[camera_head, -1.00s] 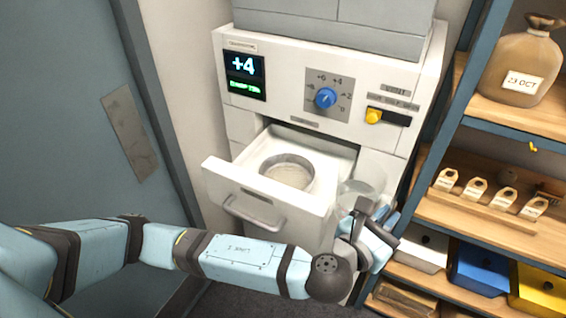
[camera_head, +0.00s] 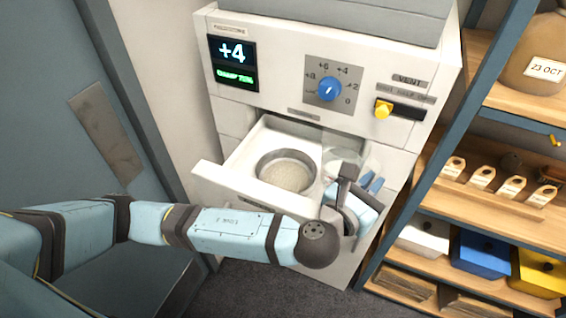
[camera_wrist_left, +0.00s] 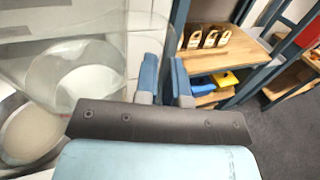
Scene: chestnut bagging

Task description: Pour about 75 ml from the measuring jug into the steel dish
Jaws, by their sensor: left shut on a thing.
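The steel dish (camera_head: 262,180) sits in the open white drawer, with pale contents at its bottom. It also shows at the left edge of the wrist view (camera_wrist_left: 45,150). The clear measuring jug (camera_head: 342,158) is just right of the dish, partly hidden behind my left gripper. My left gripper (camera_head: 368,188) is shut on the jug at its right side. No stream shows. My right gripper is out of view.
The open drawer (camera_head: 215,178) juts from a white cabinet with a display (camera_head: 232,62), a blue dial (camera_head: 329,89) and a yellow vent slider (camera_head: 383,108). A shelf rack (camera_head: 480,205) with tags and coloured bins stands close on the right.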

